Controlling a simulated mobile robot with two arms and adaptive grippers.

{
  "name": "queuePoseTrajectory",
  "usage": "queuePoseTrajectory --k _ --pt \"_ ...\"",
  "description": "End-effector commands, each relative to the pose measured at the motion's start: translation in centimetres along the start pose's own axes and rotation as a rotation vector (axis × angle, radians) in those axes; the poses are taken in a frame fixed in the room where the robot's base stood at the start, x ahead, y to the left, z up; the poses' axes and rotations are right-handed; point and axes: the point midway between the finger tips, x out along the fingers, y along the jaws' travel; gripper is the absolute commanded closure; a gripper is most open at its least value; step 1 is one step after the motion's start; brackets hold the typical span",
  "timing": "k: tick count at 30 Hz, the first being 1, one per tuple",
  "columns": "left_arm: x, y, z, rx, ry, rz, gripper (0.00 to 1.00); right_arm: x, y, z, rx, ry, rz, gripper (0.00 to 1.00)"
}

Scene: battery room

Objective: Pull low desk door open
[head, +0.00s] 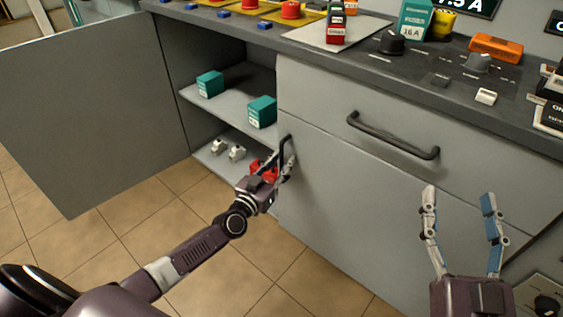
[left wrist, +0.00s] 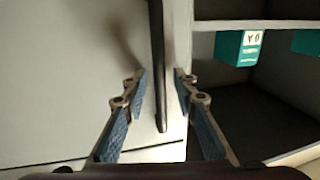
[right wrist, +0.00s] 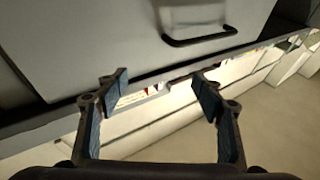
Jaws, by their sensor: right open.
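The low desk door (head: 325,185) is a grey panel under the drawer and looks shut. Its dark vertical bar handle (head: 285,150) is near its left edge and also shows in the left wrist view (left wrist: 157,70). My left gripper (head: 284,160) is at this handle. In the left wrist view its fingers are open on either side of the bar, with small gaps, so it does not look clamped. The fingers partly hide the handle in the head view. My right gripper (head: 460,196) is open and empty, in front of the desk at the right.
Another grey door (head: 80,110) stands wide open at the left, beside shelves with teal boxes (head: 262,111) and small white and red items. A drawer with a dark handle (head: 392,137) is above the low door. The desktop is crowded. The tiled floor (head: 160,235) looks clear.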

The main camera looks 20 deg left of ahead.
Motion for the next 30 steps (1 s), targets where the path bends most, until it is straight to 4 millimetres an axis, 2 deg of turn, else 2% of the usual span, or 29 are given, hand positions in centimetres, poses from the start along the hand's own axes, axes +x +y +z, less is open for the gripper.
queuePoseTrajectory --k 3,10,11,26,30 --pt "0.0 0.0 0.0 0.0 0.0 0.0 0.74 0.0 0.0 0.0 0.0 0.0 0.0 0.38" --pt "0.0 0.0 0.0 0.0 0.0 0.0 0.99 0.0 0.0 0.0 0.0 -0.001 0.0 0.38" --pt "0.0 0.0 0.0 0.0 0.0 0.0 1.0 0.0 0.0 0.0 0.0 -0.001 0.0 0.38" --pt "-0.2 0.0 0.0 0.0 -0.001 -0.002 1.0 0.1 0.1 0.1 0.0 -0.012 0.001 0.38" --pt "-0.8 0.0 0.0 0.0 -0.003 -0.01 1.0 -0.2 0.2 2.1 -0.002 -0.103 0.005 0.38"
